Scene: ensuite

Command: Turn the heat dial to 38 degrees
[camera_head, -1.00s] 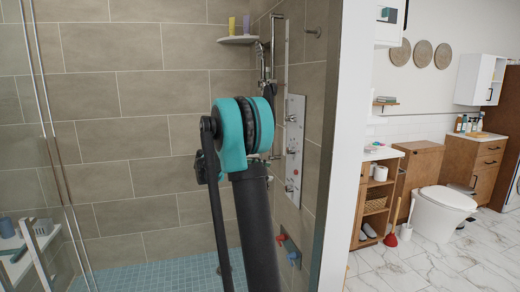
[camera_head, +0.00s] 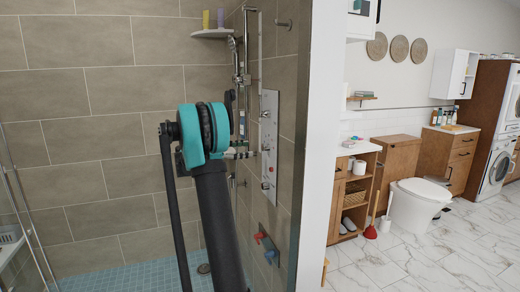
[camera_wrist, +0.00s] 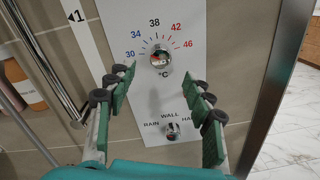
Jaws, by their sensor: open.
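The heat dial (camera_wrist: 159,58) is a small round metal knob on a pale shower panel (camera_wrist: 205,25), which also shows in the head view (camera_head: 270,105). Numbers 30, 34, 38, 42 and 46 arc above the dial, with 38 at the top. Where the dial points is too small to tell. My gripper (camera_wrist: 158,72) is open and empty, with green-padded fingers on either side of the dial in the picture. Whether they touch the panel I cannot tell. In the head view my arm partly hides the gripper, close to the panel.
A second knob (camera_wrist: 171,130), marked RAIN, WALL and a partly hidden word, sits below the dial. A vertical metal bar (camera_wrist: 45,60) and bottles (camera_wrist: 18,85) are at left. A red knob (camera_head: 258,238) and a blue knob (camera_head: 269,257) sit lower on the wall.

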